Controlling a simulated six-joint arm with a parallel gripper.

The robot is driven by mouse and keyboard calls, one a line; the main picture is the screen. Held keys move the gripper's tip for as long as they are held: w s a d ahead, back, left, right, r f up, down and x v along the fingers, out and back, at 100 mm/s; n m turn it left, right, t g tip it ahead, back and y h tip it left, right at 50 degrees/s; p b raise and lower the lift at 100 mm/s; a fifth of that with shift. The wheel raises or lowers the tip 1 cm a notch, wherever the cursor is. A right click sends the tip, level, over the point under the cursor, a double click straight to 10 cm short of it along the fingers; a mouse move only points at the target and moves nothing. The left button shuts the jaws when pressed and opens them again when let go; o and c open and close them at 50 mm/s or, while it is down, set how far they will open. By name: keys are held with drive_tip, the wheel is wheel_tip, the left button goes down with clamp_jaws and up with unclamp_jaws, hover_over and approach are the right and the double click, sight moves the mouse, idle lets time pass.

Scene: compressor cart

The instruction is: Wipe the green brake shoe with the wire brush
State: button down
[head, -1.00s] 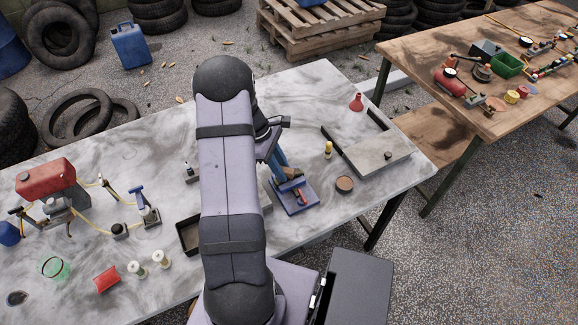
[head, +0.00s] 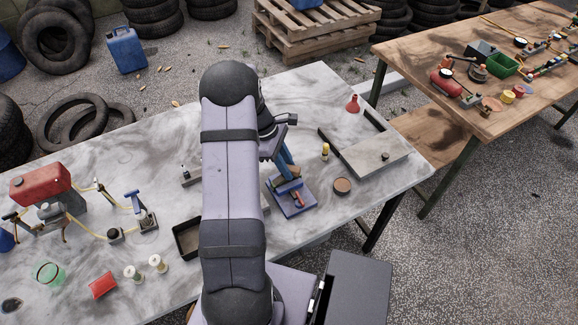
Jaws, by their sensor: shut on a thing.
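My gripper (head: 286,170) hangs from my arm over a blue tray-like stand (head: 288,208) near the front middle of the marble-patterned table. Its blue fingers are shut on a small brown thing (head: 287,187), which looks like the wire brush but is too small to be sure of. It is close over the stand; I cannot tell whether it touches. A reddish piece (head: 298,200) shows on the stand beside it. I cannot make out a green brake shoe; part of the stand is hidden behind the gripper and arm. A green ring-shaped thing (head: 48,274) lies at the front left.
A brown round tin (head: 342,186), a yellow-capped bottle (head: 325,151) and a grey plate (head: 374,157) are right of the stand. A dark open tray (head: 187,238) is to its left. The red compressor tank (head: 40,182) and hoses fill the left.

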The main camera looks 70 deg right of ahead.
drive_tip(key=shift+w+a+f, duration=0.1)
drive_tip(key=shift+w+a, duration=1.4)
drive_tip(key=shift+a, duration=0.05)
drive_tip(key=shift+s+d+p, duration=0.7)
drive_tip(key=shift+s+d, duration=1.35)
drive_tip(key=w+a+p, duration=0.1)
drive_tip(key=w+a, duration=0.3)
drive_tip(key=shift+w+a+r, duration=0.15)
drive_tip(key=shift+r, duration=0.05)
wheel_tip(320, 180, up, 8)
drive_tip(key=p, duration=0.6)
drive_tip(key=shift+f, duration=0.1)
